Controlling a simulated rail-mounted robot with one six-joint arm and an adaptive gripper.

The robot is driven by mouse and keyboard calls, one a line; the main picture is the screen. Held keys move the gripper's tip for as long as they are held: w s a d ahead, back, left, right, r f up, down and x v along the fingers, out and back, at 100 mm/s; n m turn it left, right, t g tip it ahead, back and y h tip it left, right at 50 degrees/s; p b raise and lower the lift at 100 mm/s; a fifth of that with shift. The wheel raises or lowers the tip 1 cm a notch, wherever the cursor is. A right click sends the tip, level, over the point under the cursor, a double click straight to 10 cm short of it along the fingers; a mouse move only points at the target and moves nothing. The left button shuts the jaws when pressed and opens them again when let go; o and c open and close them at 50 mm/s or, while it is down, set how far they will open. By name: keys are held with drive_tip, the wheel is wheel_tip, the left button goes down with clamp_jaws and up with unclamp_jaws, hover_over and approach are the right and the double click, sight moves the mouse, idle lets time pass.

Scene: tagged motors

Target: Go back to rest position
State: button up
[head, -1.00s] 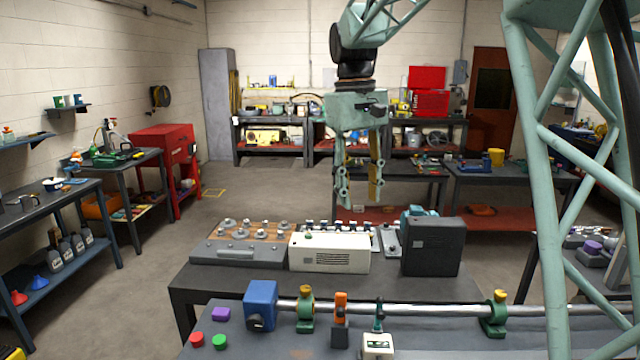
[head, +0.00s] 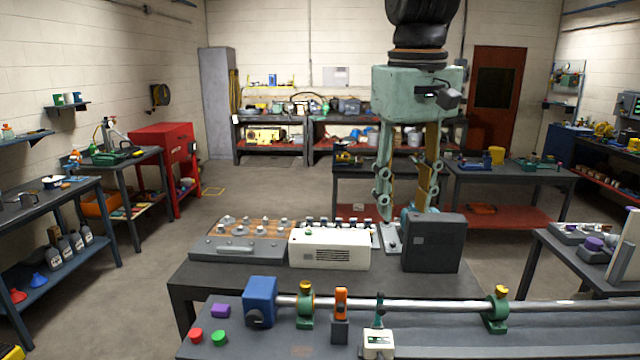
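My gripper (head: 408,212) hangs pointing down in the head view, right of the picture's middle. Its two green, jointed fingers are spread apart, with a clear gap between them and nothing held. The fingertips appear above and behind the dark grey box (head: 433,243) on the middle table; I cannot tell how far behind it they are. The upper part of my arm is cut off by the top of the picture.
A cream box (head: 329,249) and a grey panel with several knobs (head: 240,249) stand on the middle table. In front, a metal shaft (head: 400,306) runs across the near bench beside a blue block (head: 260,303). The floor at left is open.

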drive_tip(key=s+d+f+m+t+b, duration=0.1)
drive_tip(key=s+f, duration=0.2)
drive_tip(key=s, duration=0.7)
drive_tip(key=s+d+f+m+t+b, duration=0.1)
drive_tip(key=s+f, duration=0.3)
drive_tip(key=s, duration=0.6)
drive_tip(key=s+d+f+m+b, duration=0.1)
drive_tip(key=s+d+f, duration=0.2)
drive_tip(key=s, duration=0.8)
drive_tip(key=shift+d+f+t, duration=0.2)
drive_tip(key=shift+f+t, duration=0.2)
drive_tip(key=shift+f, duration=0.35)
